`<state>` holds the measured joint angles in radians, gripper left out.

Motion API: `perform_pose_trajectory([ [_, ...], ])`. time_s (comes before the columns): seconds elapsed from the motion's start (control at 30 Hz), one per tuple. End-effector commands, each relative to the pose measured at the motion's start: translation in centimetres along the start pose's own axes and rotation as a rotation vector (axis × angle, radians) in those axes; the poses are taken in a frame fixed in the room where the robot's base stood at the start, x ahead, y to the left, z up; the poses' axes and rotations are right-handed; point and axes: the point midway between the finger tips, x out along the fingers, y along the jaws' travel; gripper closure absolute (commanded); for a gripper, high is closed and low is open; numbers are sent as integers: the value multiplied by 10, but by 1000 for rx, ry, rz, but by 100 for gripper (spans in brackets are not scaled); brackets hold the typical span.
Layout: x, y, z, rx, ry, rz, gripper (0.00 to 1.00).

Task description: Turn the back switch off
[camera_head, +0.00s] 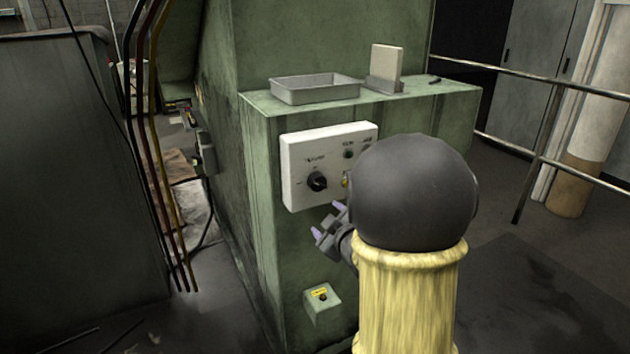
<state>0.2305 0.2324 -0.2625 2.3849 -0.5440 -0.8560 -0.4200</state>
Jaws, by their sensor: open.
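A white control panel (296,187) is fixed to the front of the green machine. It carries a black rotary switch (317,181) at its lower left and a small dark button (348,153) at its upper right. A yellowish part (345,180) shows at the edge of my arm, which hides the panel's lower right. I cannot tell which control is the back switch. My gripper (328,221) is open, with its purple-tipped fingers apart and empty. In the picture it is just below the panel's lower edge; its distance from the panel is unclear.
A small green box (322,301) with a yellow label sits lower on the machine (262,215). A grey tray (315,89) and an upright pale block (386,62) stand on its ledge. Cables hang at left. A metal railing (552,125) runs at right above open floor.

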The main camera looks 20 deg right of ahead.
Motion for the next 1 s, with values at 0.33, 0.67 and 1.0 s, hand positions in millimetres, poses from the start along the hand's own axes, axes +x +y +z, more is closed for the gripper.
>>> perform_pose_trajectory([
  [0.33,-50,-111,21,361,-472,-236,38],
  [0.67,-148,-205,26,586,-920,-434,38],
  [1.0,-167,-217,27,612,-998,-462,38],
])
